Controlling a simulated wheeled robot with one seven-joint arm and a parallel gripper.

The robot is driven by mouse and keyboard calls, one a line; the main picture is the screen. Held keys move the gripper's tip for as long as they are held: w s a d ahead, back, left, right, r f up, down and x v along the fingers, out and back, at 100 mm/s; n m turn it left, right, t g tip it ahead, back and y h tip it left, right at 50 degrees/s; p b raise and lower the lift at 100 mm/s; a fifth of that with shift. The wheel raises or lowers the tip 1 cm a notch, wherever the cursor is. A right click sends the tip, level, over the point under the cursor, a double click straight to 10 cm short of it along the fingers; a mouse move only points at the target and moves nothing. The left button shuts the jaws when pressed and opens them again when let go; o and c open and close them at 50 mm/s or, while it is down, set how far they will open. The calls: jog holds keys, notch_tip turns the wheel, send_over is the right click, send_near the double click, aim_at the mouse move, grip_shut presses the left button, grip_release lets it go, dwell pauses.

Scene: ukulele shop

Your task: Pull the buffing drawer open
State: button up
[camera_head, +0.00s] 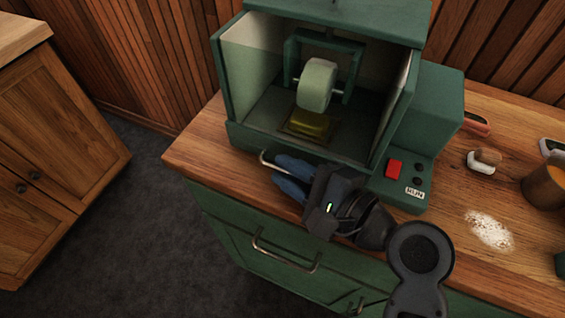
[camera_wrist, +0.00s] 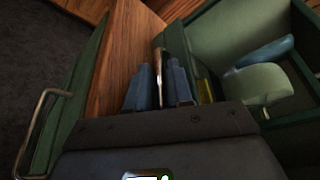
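The green buffing machine (camera_head: 300,25) stands on the wooden bench top, with a pale buffing wheel (camera_head: 317,84) inside its open-fronted hood.
The green bench below has a larger drawer with its own bar handle (camera_head: 285,254). A red switch (camera_head: 393,168) is on the machine's right front. A brush (camera_head: 484,160), white powder (camera_head: 490,230) and a brown cup (camera_head: 546,187) are to the right. A wooden cabinet (camera_head: 60,150) stands left, across open floor.

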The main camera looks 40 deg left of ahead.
jog(key=shift+x, duration=0.9)
jog(key=shift+c, duration=0.3)
grip_shut()
